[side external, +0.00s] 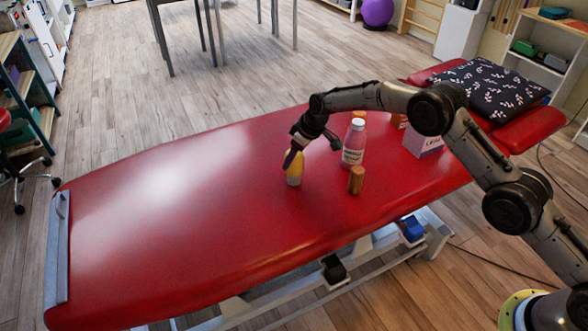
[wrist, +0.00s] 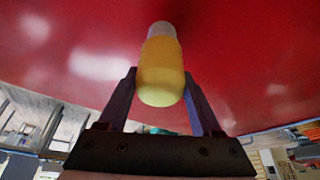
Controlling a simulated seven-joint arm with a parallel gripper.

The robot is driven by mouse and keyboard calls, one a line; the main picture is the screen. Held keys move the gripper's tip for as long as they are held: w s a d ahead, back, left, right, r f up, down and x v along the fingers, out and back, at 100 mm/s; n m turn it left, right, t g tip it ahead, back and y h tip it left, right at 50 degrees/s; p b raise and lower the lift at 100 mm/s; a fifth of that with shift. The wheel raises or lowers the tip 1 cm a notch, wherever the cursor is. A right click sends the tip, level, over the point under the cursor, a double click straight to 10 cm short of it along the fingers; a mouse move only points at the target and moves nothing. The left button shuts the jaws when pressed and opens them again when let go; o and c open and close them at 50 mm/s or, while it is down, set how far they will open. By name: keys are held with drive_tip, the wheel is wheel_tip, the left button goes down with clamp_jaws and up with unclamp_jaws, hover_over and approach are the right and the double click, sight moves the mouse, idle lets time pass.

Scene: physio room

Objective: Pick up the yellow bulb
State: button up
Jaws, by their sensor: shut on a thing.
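The yellow bulb (side external: 294,173) is at the middle of the red treatment table (side external: 170,215), upright, with a pale grey-white lower end. My gripper (side external: 292,159) comes down on it from above and is shut on its yellow upper part. In the wrist view the yellow bulb (wrist: 161,78) is between the two dark fingers of my gripper (wrist: 160,88), one on each side, its pale end pointing away from the camera. I cannot tell whether its lower end touches the table.
A pink-and-white bottle (side external: 354,145) and a small wooden-brown cylinder (side external: 356,180) stand right of the bulb. Farther right are an orange-labelled container (side external: 399,121), a white box (side external: 423,143) and a dark patterned pillow (side external: 492,88). The table's left half is clear.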

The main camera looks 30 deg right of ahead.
clamp_jaws()
drive_tip(key=shift+r, duration=0.1)
